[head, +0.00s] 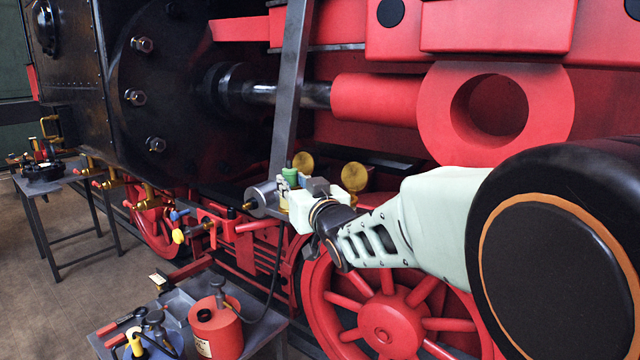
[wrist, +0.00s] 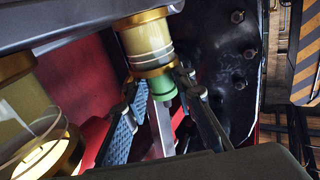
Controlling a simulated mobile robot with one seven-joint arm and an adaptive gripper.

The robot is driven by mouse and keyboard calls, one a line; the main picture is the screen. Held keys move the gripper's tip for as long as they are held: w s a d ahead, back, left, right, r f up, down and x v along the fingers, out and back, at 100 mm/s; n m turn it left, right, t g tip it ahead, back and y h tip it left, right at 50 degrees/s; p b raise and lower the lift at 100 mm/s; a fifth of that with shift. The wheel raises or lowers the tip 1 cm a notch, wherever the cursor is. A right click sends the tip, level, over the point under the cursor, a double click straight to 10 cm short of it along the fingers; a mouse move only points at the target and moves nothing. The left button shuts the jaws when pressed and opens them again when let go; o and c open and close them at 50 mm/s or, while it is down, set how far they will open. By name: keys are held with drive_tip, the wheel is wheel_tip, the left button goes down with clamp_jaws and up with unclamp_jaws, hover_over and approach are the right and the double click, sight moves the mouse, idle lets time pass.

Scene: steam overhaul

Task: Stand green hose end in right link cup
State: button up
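My gripper (wrist: 160,95) is in front of the locomotive's side; it also shows in the head view (head: 308,192). Its two fingers are apart with open space between the pads. The green hose end (wrist: 162,88) lies at the fingertips, against the brass rim of a cream cup (wrist: 146,42), and also shows in the head view (head: 291,174). How deep it sits is hidden. A second cream cup with brass rims (wrist: 28,120) is at the left of the wrist view, with a bright opening.
Two round brass pieces (head: 355,177) are beside and behind the gripper. A grey diagonal bar (head: 292,90) runs close by. A black hose (head: 274,275) hangs toward a low table with a red can (head: 215,330). Blue and yellow ends (head: 178,236) sit at left.

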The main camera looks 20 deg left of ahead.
clamp_jaws()
drive_tip(key=shift+r, duration=0.1)
drive_tip(key=shift+r+p, duration=2)
drive_tip(key=shift+r, duration=2)
